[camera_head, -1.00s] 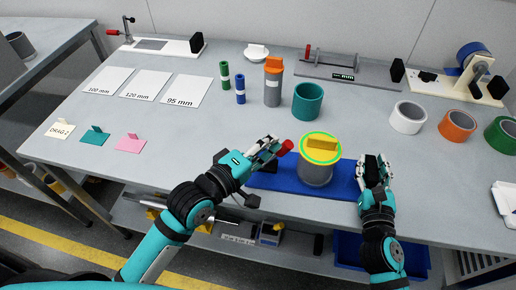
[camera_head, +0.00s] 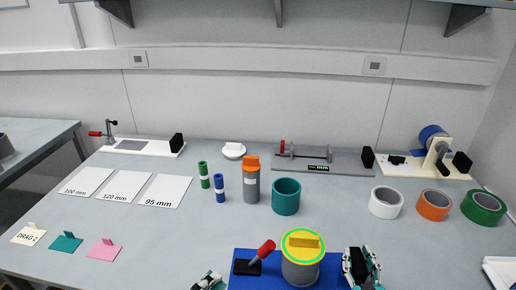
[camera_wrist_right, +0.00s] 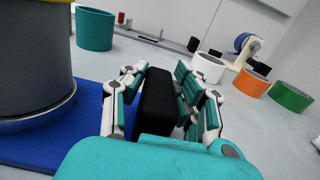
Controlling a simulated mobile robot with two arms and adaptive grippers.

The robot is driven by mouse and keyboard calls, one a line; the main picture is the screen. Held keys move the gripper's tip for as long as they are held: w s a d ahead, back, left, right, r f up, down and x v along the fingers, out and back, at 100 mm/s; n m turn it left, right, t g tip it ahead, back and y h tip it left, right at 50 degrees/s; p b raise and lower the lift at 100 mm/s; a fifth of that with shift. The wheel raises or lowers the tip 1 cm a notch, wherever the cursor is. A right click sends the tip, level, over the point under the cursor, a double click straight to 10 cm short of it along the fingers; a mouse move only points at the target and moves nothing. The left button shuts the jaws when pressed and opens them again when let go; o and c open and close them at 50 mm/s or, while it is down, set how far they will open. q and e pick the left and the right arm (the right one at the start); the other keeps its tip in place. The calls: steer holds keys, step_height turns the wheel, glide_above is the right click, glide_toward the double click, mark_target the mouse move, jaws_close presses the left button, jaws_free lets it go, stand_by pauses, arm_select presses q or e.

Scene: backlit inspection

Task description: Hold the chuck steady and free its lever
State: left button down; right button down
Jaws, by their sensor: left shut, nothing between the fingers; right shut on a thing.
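The chuck (camera_head: 300,270) is a grey cylinder with a green-rimmed yellow top and a yellow block on it. It stands upright on a blue mat (camera_head: 330,281). A lever with a red handle (camera_head: 264,250) tilts up to the right from a black base (camera_head: 247,267), left of the chuck. My left gripper (camera_head: 207,281) is at the bottom edge, left of the lever and apart from it, shut and empty, partly cut off. My right gripper (camera_head: 361,266) is right of the chuck, shut on a black block (camera_wrist_right: 157,102). Whether this block joins the chuck is hidden.
A teal ring (camera_head: 286,197) and an orange-topped grey cylinder (camera_head: 251,184) stand behind the chuck. White (camera_head: 385,202), orange (camera_head: 433,205) and green (camera_head: 484,208) rolls stand at the right. Label cards (camera_head: 103,249) lie at the left. The table between is clear.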

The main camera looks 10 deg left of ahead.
steer(key=c, duration=0.9)
jaws_free()
steer(key=shift+f, duration=0.1)
